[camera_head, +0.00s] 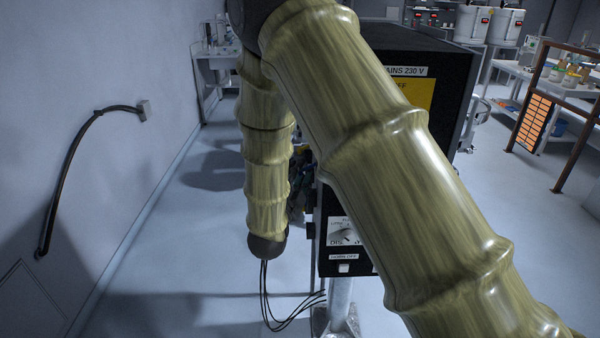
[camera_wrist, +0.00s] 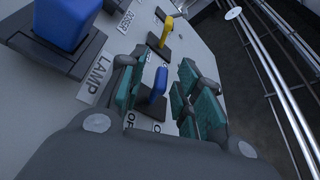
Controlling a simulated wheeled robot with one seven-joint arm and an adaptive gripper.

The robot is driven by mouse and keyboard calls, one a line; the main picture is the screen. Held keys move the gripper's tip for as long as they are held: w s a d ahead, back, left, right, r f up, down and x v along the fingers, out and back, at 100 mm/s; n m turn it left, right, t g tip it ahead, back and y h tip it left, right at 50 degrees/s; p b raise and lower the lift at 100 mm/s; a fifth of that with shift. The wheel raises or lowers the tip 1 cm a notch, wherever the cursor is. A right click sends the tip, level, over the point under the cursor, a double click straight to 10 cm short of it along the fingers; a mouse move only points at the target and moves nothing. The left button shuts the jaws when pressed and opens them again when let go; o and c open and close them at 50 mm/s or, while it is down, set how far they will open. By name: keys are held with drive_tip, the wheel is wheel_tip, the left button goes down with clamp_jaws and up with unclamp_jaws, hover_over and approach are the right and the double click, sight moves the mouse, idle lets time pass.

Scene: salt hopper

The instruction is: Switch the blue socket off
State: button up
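In the wrist view a blue switch lever (camera_wrist: 159,83) stands out from a pale panel. My gripper (camera_wrist: 160,90) is open, with teal-padded fingers on either side of the lever. I cannot tell whether a pad touches it, nor which position the lever is in. A large blue block (camera_wrist: 72,20) in a dark socket frame (camera_wrist: 45,58) is at upper left, beside a "LAMP" label (camera_wrist: 98,78). In the head view my arm hides the gripper and the blue switch.
A yellow lever (camera_wrist: 167,31) stands beyond the blue one. In the head view a black cabinet (camera_head: 458,62) with a "230 V" label (camera_head: 408,71) stands behind my arm. A wall (camera_head: 100,60) is left; benches (camera_head: 575,88) stand right. Floor at left is mostly clear.

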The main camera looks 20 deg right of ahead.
drive_tip(key=v, duration=1.1)
drive_tip(key=shift+a, duration=0.15)
